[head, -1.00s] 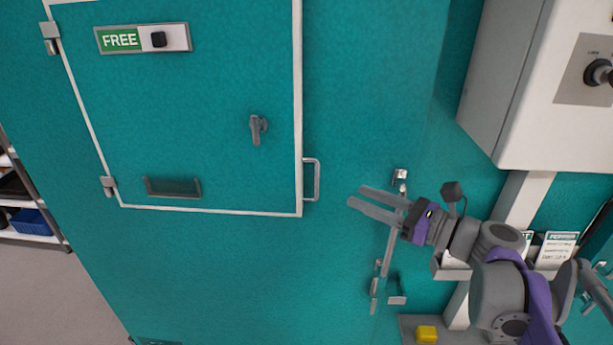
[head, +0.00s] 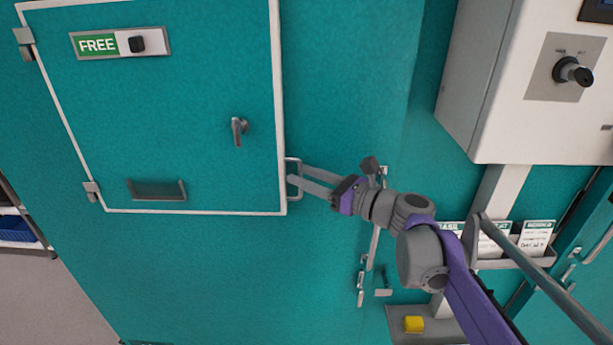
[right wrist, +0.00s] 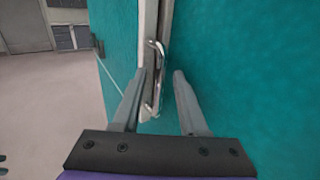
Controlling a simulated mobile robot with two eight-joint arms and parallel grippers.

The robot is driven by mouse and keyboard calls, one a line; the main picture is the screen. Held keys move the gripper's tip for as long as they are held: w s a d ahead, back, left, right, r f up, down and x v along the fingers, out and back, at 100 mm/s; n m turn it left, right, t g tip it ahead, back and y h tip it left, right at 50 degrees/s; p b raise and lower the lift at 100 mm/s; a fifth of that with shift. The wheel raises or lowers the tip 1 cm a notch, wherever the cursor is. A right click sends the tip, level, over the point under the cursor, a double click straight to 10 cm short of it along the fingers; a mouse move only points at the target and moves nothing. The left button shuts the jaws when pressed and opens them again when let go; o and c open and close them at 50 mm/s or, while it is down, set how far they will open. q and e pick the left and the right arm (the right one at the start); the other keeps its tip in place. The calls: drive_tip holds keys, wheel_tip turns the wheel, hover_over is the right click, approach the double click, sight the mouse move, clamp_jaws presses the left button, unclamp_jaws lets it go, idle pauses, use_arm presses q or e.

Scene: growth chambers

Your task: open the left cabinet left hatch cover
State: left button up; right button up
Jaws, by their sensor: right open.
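The hatch cover (head: 180,95) is a teal panel with a white border, set in the teal cabinet front in the head view, and looks closed. A metal D-shaped handle (head: 296,166) stands at its right edge, and it also shows in the right wrist view (right wrist: 157,62). My right gripper (head: 297,174) is open at the handle. In the right wrist view its two fingers (right wrist: 161,75) point at the handle, which lies between them, nearer the left finger. Whether they touch it I cannot tell. My left gripper is not in view.
A small latch knob (head: 238,130) and a recessed pull (head: 157,190) are on the cover. Hinges (head: 92,190) run along its left edge. A white control box (head: 520,85) juts out at upper right. Open floor (head: 60,295) lies at lower left.

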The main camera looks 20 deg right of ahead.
clamp_jaws()
idle(1.4)
